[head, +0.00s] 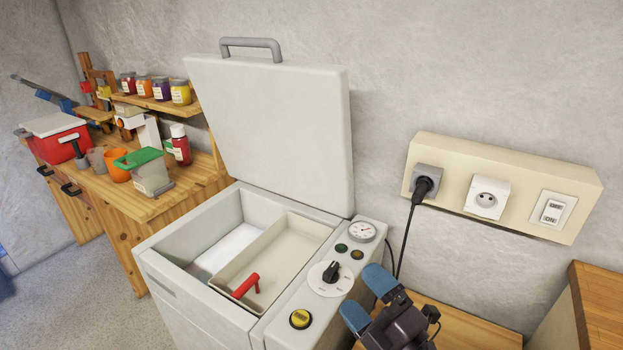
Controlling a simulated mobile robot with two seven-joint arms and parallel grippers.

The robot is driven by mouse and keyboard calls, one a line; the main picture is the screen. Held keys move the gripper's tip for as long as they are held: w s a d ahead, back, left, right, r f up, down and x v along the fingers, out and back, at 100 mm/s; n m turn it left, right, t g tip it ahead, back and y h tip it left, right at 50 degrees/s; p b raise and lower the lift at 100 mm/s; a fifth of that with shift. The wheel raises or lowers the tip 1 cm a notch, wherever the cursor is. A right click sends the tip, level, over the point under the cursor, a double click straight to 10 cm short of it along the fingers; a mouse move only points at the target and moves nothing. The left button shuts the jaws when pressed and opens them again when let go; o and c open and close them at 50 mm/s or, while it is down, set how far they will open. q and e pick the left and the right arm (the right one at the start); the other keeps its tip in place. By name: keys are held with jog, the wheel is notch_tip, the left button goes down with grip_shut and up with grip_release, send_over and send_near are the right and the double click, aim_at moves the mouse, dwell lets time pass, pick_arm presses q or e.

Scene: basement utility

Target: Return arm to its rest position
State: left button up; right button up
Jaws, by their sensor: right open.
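My right gripper (367,300) is at the bottom of the head view, just right of the white machine's control panel (318,290). Its two blue fingertips are apart with nothing between them. The white machine (190,300) has its lid (275,130) standing open, with a grey handle at the top. A tray (283,258) with a red handle (246,286) sits inside the opening. My left gripper is not in the view.
A black plug (422,188) is in the left socket of the beige wall panel (520,150), its cable hanging behind the gripper. A wooden workbench (185,200) with jars, cups and a red box stands at left. A wooden surface (470,328) lies at lower right.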

jog(key=s+d+f+m+g+h, duration=0.1)
jog(key=d+f+m+h, duration=0.2)
jog(key=d+m+h, duration=0.45)
jog(key=s+d+f+m+g+h, duration=0.15)
jog(key=d+f+m+h, duration=0.25)
jog(key=d+m+h, duration=0.4)
jog(key=s+d+f+m+g+y, duration=0.15)
jog(key=s+f+m+g, duration=0.3)
jog(key=s, duration=0.45)
jog(key=s+d+f+m+g+y, duration=0.1)
jog(key=s+d+f+m+g, duration=0.1)
jog(key=s+f+m+g, duration=0.5)
jog(key=w+f+n+t, duration=0.4)
jog(key=f+t, duration=0.3)
jog(key=t, duration=0.2)
jog(key=shift+w+d+f, duration=0.15)
jog(key=shift+w+f, duration=0.05)
jog(key=shift+w, duration=0.5)
